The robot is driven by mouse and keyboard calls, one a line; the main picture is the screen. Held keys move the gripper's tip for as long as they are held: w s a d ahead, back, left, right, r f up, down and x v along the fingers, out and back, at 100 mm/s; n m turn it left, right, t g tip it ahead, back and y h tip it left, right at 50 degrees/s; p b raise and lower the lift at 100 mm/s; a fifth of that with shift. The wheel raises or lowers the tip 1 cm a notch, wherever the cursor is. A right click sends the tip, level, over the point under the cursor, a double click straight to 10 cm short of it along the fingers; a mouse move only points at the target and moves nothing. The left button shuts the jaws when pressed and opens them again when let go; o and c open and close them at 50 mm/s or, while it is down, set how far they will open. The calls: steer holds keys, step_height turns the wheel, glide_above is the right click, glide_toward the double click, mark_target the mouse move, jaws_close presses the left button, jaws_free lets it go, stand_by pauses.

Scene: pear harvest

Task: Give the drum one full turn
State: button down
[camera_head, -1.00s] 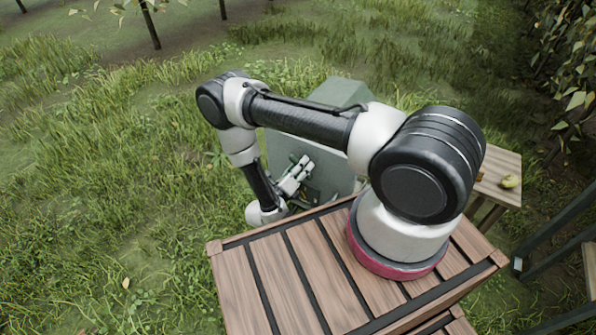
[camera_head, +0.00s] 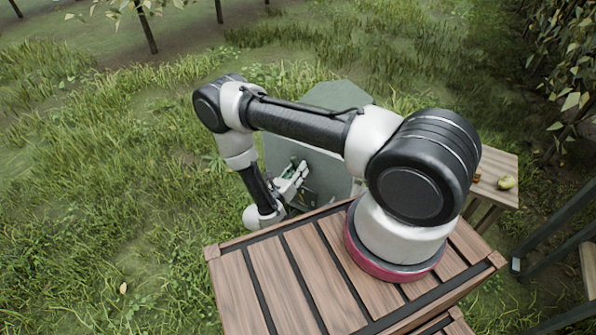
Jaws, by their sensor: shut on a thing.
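A grey-green drum-like body (camera_head: 333,97) stands in the grass just beyond my wooden deck, largely hidden behind my arm. Its flat grey-green face (camera_head: 328,170) is turned towards me. My gripper (camera_head: 301,172) is at this face, left of its middle, with its fingers pointing up and to the right. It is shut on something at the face. The held part is too small and too covered by the fingers to make out.
Dark metal posts (camera_head: 553,236) rise at the right edge. Leafy branches (camera_head: 572,60) hang at the upper right. Open grass lies to the left.

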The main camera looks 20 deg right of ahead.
steer(key=m, duration=0.5)
steer(key=shift+m, duration=0.4)
steer(key=m, duration=0.5)
steer(key=shift+m, duration=0.3)
steer(key=m, duration=0.5)
steer(key=shift+m, duration=0.3)
